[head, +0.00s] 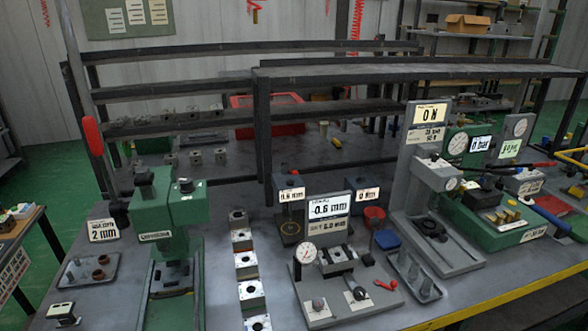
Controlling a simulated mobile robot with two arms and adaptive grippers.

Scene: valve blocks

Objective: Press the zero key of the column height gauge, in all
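Neither of my grippers is in the head view. No label readable here names the column height gauge, so I cannot tell for sure which device it is. A grey bench device with a display reading about -0.6 mm (329,208) stands at the front middle. It has a round dial (306,252) and a flat base (352,306) with small knobs. Behind it stands a dark unit with a small mm display (291,194), its digits blurred. Another dark unit with a pale label (367,194) stands to its right. I cannot make out a zero key on any of them.
A green press (168,215) stands at left, near a "2 mm" sign (103,230) and a tray (88,272). Several metal blocks (246,261) form a row. A grey stand reads 0 N (430,115); a green rig (493,225) stands right. A dark shelf frame (420,68) spans behind.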

